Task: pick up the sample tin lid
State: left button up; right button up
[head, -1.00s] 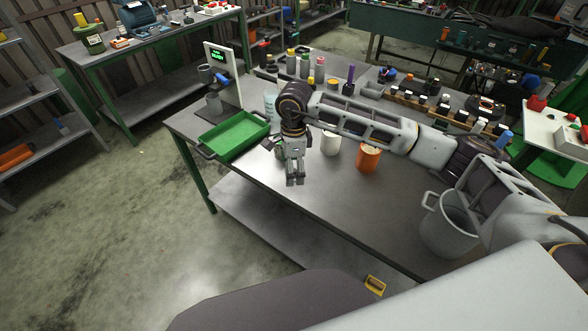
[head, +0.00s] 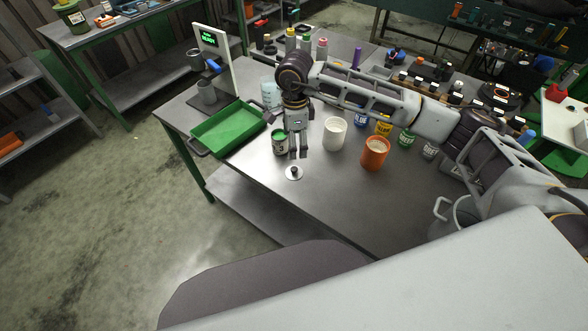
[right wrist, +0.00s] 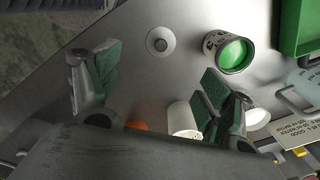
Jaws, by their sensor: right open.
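The sample tin lid (head: 294,173) is a small pale disc with a dark knob, lying flat on the grey table near its front left edge. It also shows in the right wrist view (right wrist: 160,40). The sample tin (head: 279,142), open with green contents, stands just behind the lid; it also shows in the right wrist view (right wrist: 229,52). My right gripper (head: 299,153) points down, empty, beside the tin and slightly behind the lid. In the right wrist view its green-padded fingers (right wrist: 157,85) are wide apart, with the lid beyond them. My left gripper is out of view.
A green tray (head: 226,128) lies left of the tin. A white cup (head: 334,134) and an orange cup (head: 374,153) stand to the right. Labelled tins stand behind them. The table front right of the lid is clear. A grey pot (head: 454,217) stands far right.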

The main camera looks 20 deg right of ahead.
jog(key=p, duration=0.1)
send_over(294, 168)
notch_tip(294, 168, down, 8)
jog(key=shift+s+r, duration=0.15)
jog(key=shift+r, duration=0.1)
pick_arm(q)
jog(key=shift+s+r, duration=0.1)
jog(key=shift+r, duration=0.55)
pick_arm(e)
jog(key=shift+f, duration=0.55)
jog(key=shift+f, duration=0.1)
jog(key=shift+f+p, duration=0.4)
jog(key=shift+f, duration=0.05)
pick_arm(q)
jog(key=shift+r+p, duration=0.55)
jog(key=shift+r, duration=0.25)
pick_arm(e)
jog(key=shift+f, duration=2.05)
